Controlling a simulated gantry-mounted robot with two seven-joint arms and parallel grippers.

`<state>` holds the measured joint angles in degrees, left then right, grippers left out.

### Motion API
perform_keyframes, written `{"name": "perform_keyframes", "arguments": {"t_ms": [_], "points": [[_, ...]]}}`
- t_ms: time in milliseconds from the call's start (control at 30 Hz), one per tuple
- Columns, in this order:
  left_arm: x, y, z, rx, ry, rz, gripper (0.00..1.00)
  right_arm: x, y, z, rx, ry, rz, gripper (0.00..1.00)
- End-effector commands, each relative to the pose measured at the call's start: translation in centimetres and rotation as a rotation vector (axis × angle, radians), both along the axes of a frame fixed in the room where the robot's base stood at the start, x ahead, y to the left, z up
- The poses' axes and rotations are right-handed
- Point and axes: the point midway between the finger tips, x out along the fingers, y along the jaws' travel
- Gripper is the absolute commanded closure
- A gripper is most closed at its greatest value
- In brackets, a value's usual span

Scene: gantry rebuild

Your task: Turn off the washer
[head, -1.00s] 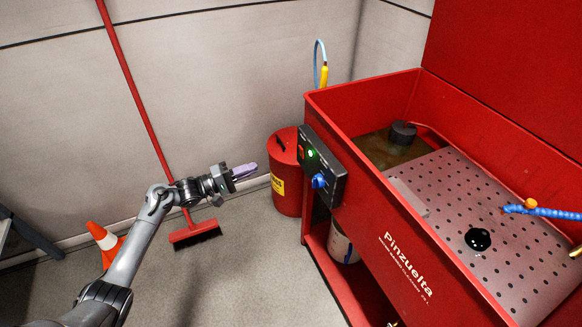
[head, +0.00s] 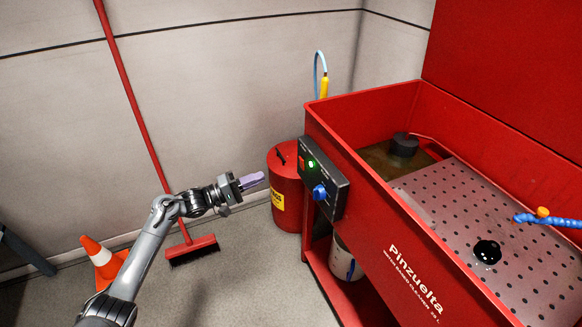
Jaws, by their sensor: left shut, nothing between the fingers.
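The washer (head: 370,215) is a large red parts-washing basin on the right. Its black control panel (head: 335,186) is on the left end, with a lit green light (head: 311,163), a red switch (head: 302,160) beside the light and a blue knob (head: 320,192) lower down. My left gripper (head: 254,180) is shut and empty, its purple fingers pointing right toward the panel. It is left of the panel, with a clear gap between them. My right gripper is not in view.
A red can (head: 284,195) with a yellow label stands on the floor just left of the washer. A red broom (head: 192,248) leans on the wall and an orange cone (head: 101,262) stands at the left. A bucket (head: 345,262) sits beneath the basin.

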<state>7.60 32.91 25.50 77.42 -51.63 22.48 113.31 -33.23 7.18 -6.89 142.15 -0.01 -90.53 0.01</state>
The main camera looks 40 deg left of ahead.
Motion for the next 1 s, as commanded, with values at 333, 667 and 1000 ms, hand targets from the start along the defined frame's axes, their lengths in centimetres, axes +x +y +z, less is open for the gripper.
{"name": "perform_keyframes", "arguments": {"t_ms": [333,667,1000], "points": [[5.7,-2.9,0.4,-0.001,-0.005,0.000,1.00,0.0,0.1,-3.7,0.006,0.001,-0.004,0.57],[9.6,-4.9,1.1,-0.001,-0.002,0.001,1.00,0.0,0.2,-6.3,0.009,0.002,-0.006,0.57],[10.6,-5.4,1.5,-0.001,0.000,0.001,1.00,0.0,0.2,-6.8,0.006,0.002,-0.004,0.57]]}}
